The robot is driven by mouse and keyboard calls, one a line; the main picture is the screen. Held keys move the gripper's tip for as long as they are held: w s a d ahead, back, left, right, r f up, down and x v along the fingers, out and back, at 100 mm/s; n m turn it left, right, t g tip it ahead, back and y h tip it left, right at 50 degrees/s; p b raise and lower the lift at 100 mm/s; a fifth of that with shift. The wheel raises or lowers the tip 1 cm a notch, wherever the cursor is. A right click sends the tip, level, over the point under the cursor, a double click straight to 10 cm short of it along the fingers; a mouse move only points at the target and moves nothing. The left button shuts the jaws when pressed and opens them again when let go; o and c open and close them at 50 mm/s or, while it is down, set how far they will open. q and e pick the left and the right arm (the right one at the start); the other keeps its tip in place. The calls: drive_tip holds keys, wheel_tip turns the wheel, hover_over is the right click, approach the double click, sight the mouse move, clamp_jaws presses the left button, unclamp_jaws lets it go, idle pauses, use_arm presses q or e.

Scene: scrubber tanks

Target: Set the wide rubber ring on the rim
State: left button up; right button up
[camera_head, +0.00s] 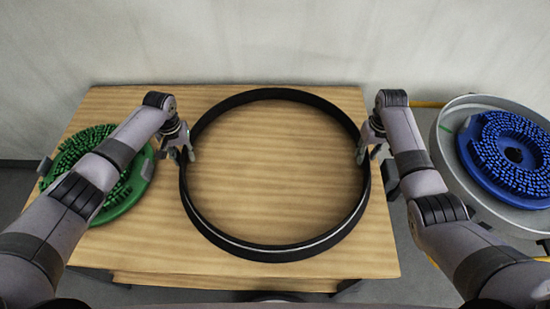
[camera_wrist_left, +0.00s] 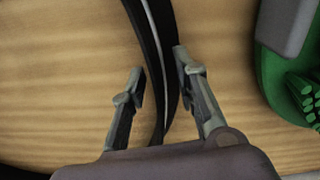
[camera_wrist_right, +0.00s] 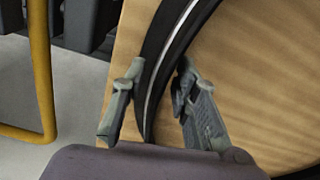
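The wide rubber ring (camera_head: 265,254) is a large black hoop with a thin pale line around it, lying flat over the wooden table. My left gripper (camera_head: 183,155) is at its left side. In the left wrist view my fingers (camera_wrist_left: 160,80) stand apart on either side of the ring's band (camera_wrist_left: 168,60). My right gripper (camera_head: 368,155) is at the ring's right side. In the right wrist view its fingers (camera_wrist_right: 157,75) also straddle the band (camera_wrist_right: 155,50) with small gaps. A grey round tank with an upright rim (camera_head: 447,118) stands to the right.
A blue bristled disc (camera_head: 490,170) sits inside the grey tank. A green bristled disc (camera_head: 127,195) lies at the table's left edge, partly hidden by my left arm. The wooden table (camera_head: 275,160) is bare inside the ring. A yellow rail (camera_wrist_right: 40,80) stands beyond the table's right edge.

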use_arm(q)
drive_tip(key=shift+c, duration=0.2)
use_arm(e)
drive_tip(key=shift+c, duration=0.2)
use_arm(q)
clamp_jaws()
use_arm(e)
clamp_jaws()
use_arm(q)
drive_tip(key=shift+w+r, duration=0.1)
use_arm(e)
drive_tip(key=shift+w+r, duration=0.1)
